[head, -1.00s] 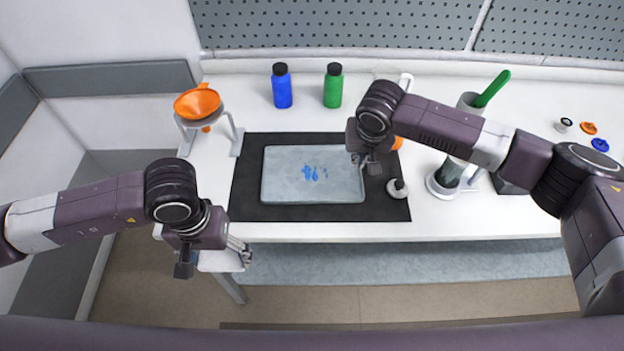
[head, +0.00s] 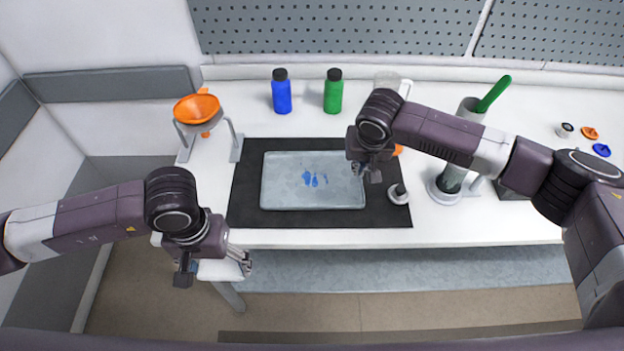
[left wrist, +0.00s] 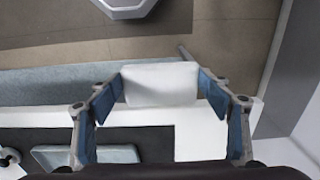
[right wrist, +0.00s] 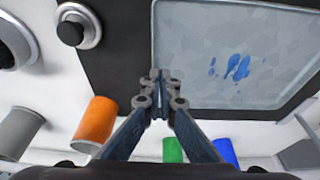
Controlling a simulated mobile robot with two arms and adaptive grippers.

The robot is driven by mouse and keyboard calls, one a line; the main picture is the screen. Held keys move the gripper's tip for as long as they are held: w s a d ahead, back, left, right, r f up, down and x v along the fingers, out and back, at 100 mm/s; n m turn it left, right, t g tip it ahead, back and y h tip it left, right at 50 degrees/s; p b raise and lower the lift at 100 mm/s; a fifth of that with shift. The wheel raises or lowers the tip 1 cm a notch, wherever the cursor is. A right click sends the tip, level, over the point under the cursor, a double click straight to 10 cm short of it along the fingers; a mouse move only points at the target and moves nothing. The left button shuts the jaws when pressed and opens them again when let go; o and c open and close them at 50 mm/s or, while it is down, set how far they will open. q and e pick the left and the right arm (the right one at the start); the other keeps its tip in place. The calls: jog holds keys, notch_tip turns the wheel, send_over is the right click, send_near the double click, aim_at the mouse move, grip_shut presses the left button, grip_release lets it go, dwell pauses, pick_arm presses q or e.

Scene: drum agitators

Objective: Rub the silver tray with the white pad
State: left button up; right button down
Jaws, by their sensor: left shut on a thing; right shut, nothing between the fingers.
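The silver tray (head: 285,190) lies flat on a black mat (head: 245,215), with blue smears (head: 315,179) near its middle. The smears also show in the right wrist view (right wrist: 238,68). My left gripper (head: 243,263) is shut on the white pad (left wrist: 160,84), left of and in front of the mat, beyond the table's front edge. The pad sits between both fingers in the left wrist view; in the head view it is partly hidden. My right gripper (right wrist: 158,80) is shut and empty, above the tray's right edge; its fingertips in the head view (head: 368,178) are small.
A grey round piece with a black knob (head: 398,193) stands on the mat's right end. Blue (head: 282,95) and green (head: 333,94) bottles stand behind the mat. An orange funnel (head: 197,107) sits on a stand at left. An orange container (right wrist: 96,122) is near my right gripper.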

pick_arm(q)
jog(key=shift+f+b, duration=0.3)
jog(key=shift+f, duration=0.05)
pick_arm(e)
jog(key=shift+f, duration=1.35)
pick_arm(q)
jog(key=shift+r, duration=0.15)
pick_arm(e)
jog(key=shift+r, duration=0.1)
pick_arm(q)
notch_tip(320, 180, up, 7)
jog(key=p, duration=0.7)
pick_arm(e)
notch_tip(320, 180, up, 6)
